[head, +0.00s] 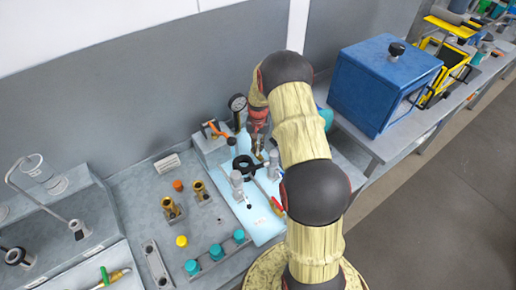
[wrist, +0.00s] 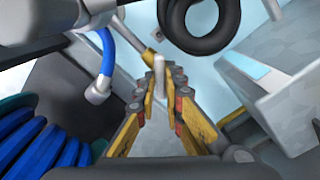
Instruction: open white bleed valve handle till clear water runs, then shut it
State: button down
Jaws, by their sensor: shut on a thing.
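The white bleed valve handle (wrist: 159,63) stands between the fingertips of my gripper (wrist: 160,78) in the wrist view. The yellow-sided fingers are closed on it from both sides. A brass-coloured fitting (wrist: 149,55) lies just behind the handle, on a grey pipe. In the head view my gripper (head: 258,148) points down over the light blue mat, beside a black ring-shaped coil (head: 244,166). The handle is too small to make out there. I see no running water in either view.
A blue tube (wrist: 106,50) with a white elbow is left of the fingers, and a black hose coil (wrist: 200,25) is just beyond them. A pressure gauge (head: 238,103) stands behind my gripper. A blue box (head: 380,85) is at right. Brass fittings (head: 172,208) stand at left.

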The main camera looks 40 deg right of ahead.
aim_at(258, 148)
jog(key=m+b, duration=0.1)
jog(key=m, duration=0.3)
jog(key=shift+m, duration=0.3)
jog(key=shift+m+b, duration=0.45)
jog(key=shift+m, duration=2.05)
jog(key=c, duration=1.9)
grip_release()
jog(key=shift+r, duration=0.15)
notch_tip(258, 148, up, 12)
